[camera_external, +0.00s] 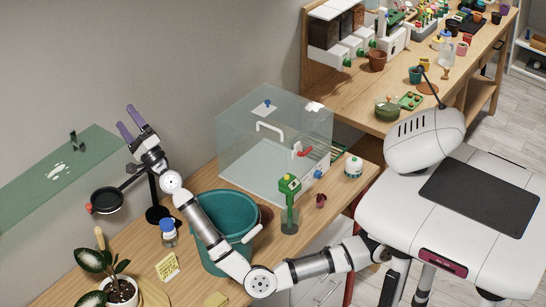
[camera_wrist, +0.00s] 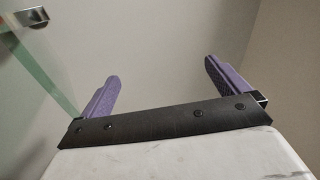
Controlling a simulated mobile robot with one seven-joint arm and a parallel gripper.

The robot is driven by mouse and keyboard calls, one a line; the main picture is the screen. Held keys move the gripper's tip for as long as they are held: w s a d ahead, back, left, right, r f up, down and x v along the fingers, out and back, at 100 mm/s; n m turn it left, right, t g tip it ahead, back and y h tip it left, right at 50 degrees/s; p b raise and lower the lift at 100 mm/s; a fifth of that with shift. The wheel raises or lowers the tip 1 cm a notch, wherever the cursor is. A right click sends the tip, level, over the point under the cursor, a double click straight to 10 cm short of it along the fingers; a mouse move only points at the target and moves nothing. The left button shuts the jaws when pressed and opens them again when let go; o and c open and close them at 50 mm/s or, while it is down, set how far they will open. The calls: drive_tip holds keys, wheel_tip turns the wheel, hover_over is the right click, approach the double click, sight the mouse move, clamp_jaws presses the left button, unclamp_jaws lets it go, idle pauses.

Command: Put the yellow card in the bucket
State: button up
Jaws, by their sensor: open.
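The yellow card (camera_external: 167,266) stands tilted on the wooden bench at the front, left of the bucket, with dark writing on it. The teal bucket (camera_external: 228,224) stands on the bench behind my forearm, which hides part of its left and front side. My gripper (camera_external: 129,122) is raised high near the wall, above and to the left of the bucket, well away from the card. Its two purple fingers are spread apart and empty. In the wrist view my gripper (camera_wrist: 157,92) also shows open, with only wall and a glass edge behind it.
A potted plant (camera_external: 120,290) stands left of the card, and a small blue-capped bottle (camera_external: 168,232) behind it. A black pan-like dish (camera_external: 106,200) hangs on a stand. A clear glass box (camera_external: 262,130) and a green device (camera_external: 289,190) are right of the bucket.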

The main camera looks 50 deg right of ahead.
drive_tip(key=w+d+f+m+g+h+b, duration=0.1)
drive_tip(key=w+d+f+m+g+h, duration=0.1)
drive_tip(key=d+f+m+g+h, duration=0.35)
drive_tip(key=w+d+f+m+g+h+b, duration=0.1)
drive_tip(key=d+f+m+g+h, duration=0.15)
drive_tip(key=d+m+h, duration=0.7)
drive_tip(key=m+g+y+b, duration=0.2)
drive_tip(key=m+g+y, duration=0.1)
drive_tip(key=g+y, duration=1.4)
hover_over(166, 261)
drive_tip(key=shift+g+h, duration=0.3)
drive_tip(key=shift+g, duration=0.1)
drive_tip(key=f, duration=3.6)
drive_tip(key=shift+a, duration=0.35)
drive_tip(key=shift+d+f+p, duration=0.2)
drive_tip(key=shift+f+p, duration=0.5)
drive_tip(key=shift+f, duration=0.8)
drive_tip(key=shift+d+f+p, duration=0.15)
drive_tip(key=shift+f+p, duration=0.55)
drive_tip(key=shift+f, duration=0.75)
